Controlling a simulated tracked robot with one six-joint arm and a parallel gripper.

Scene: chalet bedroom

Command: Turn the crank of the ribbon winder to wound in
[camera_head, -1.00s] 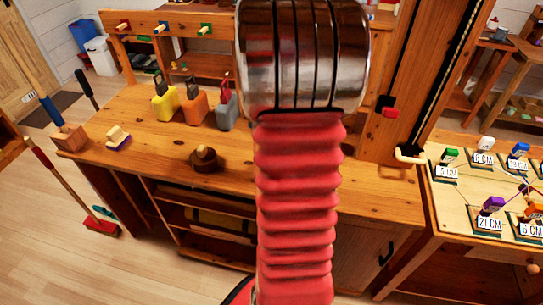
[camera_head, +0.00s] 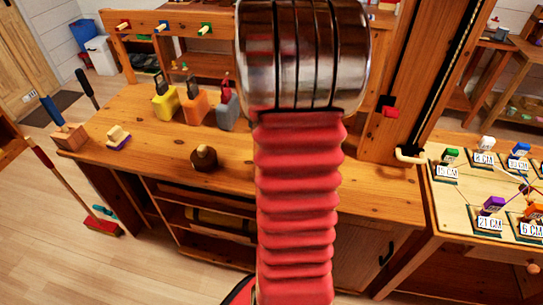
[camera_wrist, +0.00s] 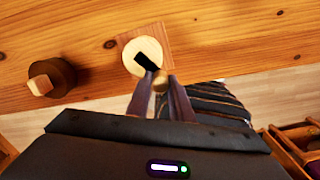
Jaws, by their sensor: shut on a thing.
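In the wrist view, the ribbon winder shows as a pale round disc (camera_wrist: 143,56) on a square wooden plate at the bench edge. A short black crank arm (camera_wrist: 146,62) runs from the disc toward a small tan knob (camera_wrist: 160,80). My gripper (camera_wrist: 160,88) is shut on this knob, with one dark finger on each side. The fingers hide part of the knob and the near side of the disc. In the head view my own arm covers the middle, and neither the winder nor my fingertips can be seen.
A dark round piece with a wooden top (camera_wrist: 50,77) stands left of the winder; it also shows in the head view (camera_head: 204,158). Yellow (camera_head: 166,105), orange (camera_head: 197,108) and grey (camera_head: 227,112) blocks stand behind it. A board with labelled pegs (camera_head: 462,205) lies right.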

